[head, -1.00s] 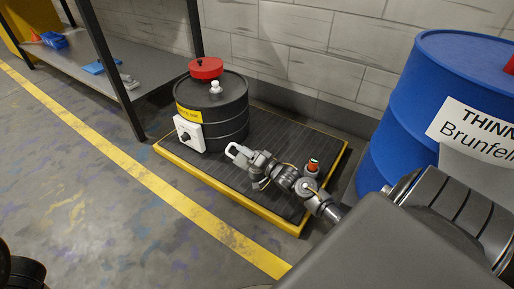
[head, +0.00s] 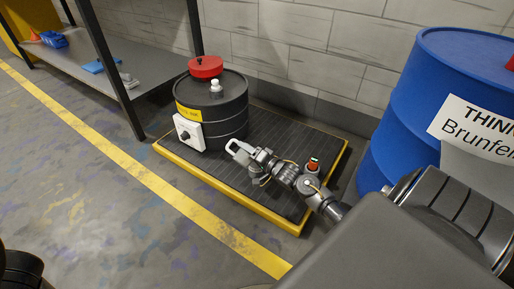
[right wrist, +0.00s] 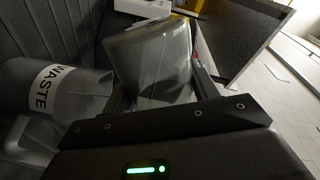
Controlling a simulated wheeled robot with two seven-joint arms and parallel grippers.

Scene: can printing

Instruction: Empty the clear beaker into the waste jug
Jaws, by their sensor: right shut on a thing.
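My right gripper (head: 241,149) is low over the black pallet, in front of the black drum. In the right wrist view its fingers (right wrist: 150,100) are shut on the clear beaker (right wrist: 155,58), which looks tilted. I cannot make out any liquid in it. The waste jug (right wrist: 65,88), pale with a "WASTE" label, is just left of the beaker in the right wrist view. I cannot tell if they touch. In the head view the beaker and jug cannot be told apart from the gripper. My left gripper is not in view.
A blue drum (head: 400,140) stands at right, a shelf (head: 70,75) at left.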

